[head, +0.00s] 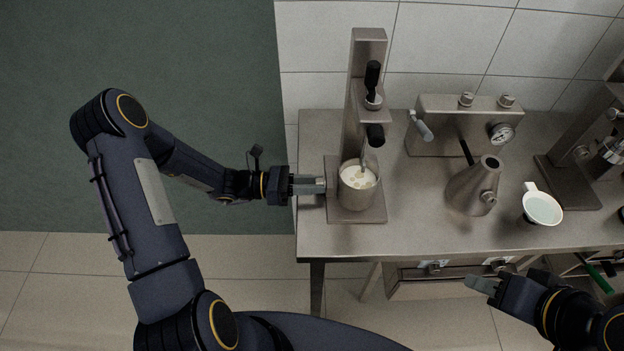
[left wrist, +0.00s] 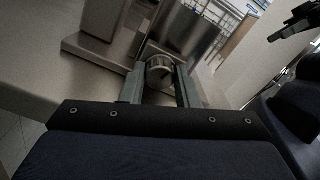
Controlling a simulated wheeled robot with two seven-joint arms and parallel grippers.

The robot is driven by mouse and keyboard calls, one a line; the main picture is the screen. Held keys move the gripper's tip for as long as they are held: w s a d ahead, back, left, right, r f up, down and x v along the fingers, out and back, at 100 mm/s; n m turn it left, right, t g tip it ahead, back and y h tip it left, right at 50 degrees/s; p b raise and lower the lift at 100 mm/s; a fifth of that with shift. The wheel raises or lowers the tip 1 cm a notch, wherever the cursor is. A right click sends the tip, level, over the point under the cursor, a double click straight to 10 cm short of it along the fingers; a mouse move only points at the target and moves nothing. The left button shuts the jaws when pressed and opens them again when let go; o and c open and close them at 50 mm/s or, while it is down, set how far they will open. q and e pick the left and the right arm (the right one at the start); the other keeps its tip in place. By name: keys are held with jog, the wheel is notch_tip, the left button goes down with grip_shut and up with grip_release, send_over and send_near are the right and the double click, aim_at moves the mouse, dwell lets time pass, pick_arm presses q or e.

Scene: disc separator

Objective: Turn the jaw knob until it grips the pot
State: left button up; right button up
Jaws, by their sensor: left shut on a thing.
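A steel pot (head: 357,195) with pale foamy liquid stands upright on the base plate (head: 372,216) of the tall stand, and its wall also shows in the left wrist view (left wrist: 192,28). My left gripper (head: 318,185) reaches in from the left at the pot's side. In the left wrist view its two fingers (left wrist: 160,84) are shut on the round metal jaw knob (left wrist: 159,70), one on each side. The head view hides the knob behind the fingers. I cannot tell whether the jaw touches the pot. My right gripper (head: 481,285) is away at the front right, empty; its finger gap is unclear.
The stand's column (head: 361,95) with black handles rises behind the pot. A conical steel vessel (head: 473,188), a white cup (head: 542,208) and a machine with a gauge (head: 462,125) stand to the right. The steel table (head: 425,232) has free room along its front edge.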

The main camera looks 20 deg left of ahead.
pick_arm(q)
jog(key=shift+r+n+p, duration=0.1)
jog(key=shift+n+p, duration=0.55)
jog(key=shift+n, duration=0.85)
jog(key=o, duration=1)
jog(key=shift+c, duration=0.2)
jog(key=shift+f, duration=0.25)
